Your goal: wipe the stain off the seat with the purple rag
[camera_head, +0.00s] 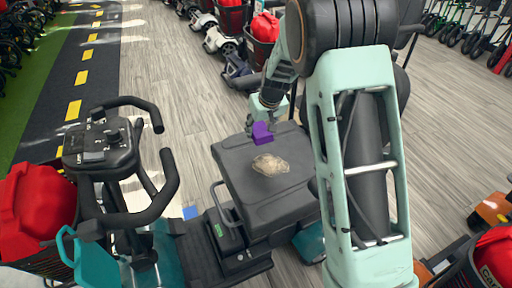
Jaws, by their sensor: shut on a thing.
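The scooter's dark grey seat (240,168) is in the middle of the head view. A pale tan stain (269,165) lies on top of it, near the middle. My gripper (266,122) is above the far part of the seat, beyond the stain. It is shut on the purple rag (262,134), a small folded block. The rag is apart from the stain in the picture. I cannot tell whether the rag touches the seat. The fingertips are small and partly hidden by the rag.
The scooter's handlebar and console (100,145) stand left of the seat. A red bag (36,208) sits in the front basket. More scooters (222,38) are parked at the back. Grey wood floor (165,75) is open behind the seat. My arm covers the right side.

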